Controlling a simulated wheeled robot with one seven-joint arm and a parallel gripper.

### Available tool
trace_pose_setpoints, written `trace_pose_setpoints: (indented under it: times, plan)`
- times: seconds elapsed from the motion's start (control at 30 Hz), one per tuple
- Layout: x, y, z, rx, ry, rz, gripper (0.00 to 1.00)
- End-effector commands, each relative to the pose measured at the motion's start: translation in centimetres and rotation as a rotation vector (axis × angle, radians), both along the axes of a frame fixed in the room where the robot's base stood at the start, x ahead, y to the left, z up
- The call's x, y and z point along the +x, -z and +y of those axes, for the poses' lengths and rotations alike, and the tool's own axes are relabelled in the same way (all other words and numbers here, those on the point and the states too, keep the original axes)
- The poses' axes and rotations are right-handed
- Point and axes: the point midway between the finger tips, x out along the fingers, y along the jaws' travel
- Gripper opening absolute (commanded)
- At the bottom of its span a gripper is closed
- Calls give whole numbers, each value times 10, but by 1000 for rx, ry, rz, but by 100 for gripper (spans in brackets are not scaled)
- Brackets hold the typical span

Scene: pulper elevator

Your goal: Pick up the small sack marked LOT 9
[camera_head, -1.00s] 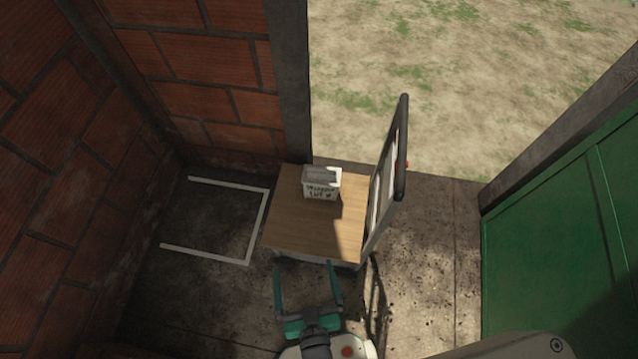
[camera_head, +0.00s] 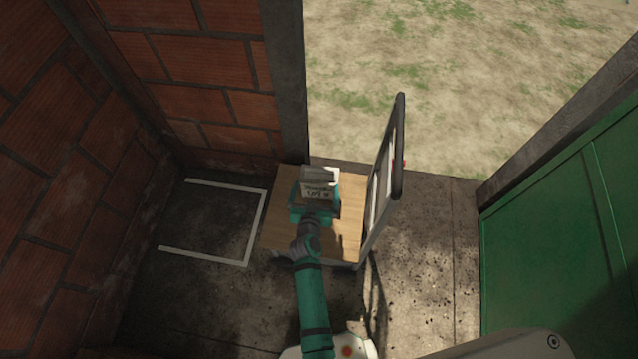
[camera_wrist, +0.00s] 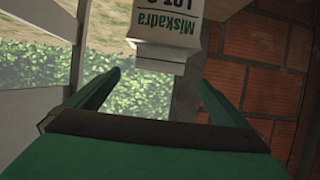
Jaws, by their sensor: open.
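The small pale sack (camera_head: 318,175) stands on the wooden deck of a cart (camera_head: 348,225) in the head view. In the wrist view the sack (camera_wrist: 165,38) is at the top, its print upside down, reading "Miskadra" and "LOT"; the character after LOT is cut off by the picture edge. My gripper (camera_head: 316,197) is at the near side of the sack. In the wrist view my gripper (camera_wrist: 158,77) is open, with fingers apart and the sack ahead, roughly in line with the gap. I cannot tell whether a finger touches it.
The cart's upright handle frame (camera_head: 388,175) rises close to the right of the sack. A brick wall (camera_head: 215,90) stands at the left and behind. White floor lines (camera_head: 205,255) mark a clear patch left of the cart. A green panel (camera_head: 565,220) is at the right.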

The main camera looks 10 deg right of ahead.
Motion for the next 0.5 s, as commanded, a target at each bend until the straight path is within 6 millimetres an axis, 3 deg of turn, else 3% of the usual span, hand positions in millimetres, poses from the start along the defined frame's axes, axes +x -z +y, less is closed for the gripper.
trace_pose_setpoints:
  times: [0.3, 0.5]
  plan:
    - [37, 14, -13, -1, 4, 0, 100]
    - [50, 20, -18, 0, 3, 0, 100]
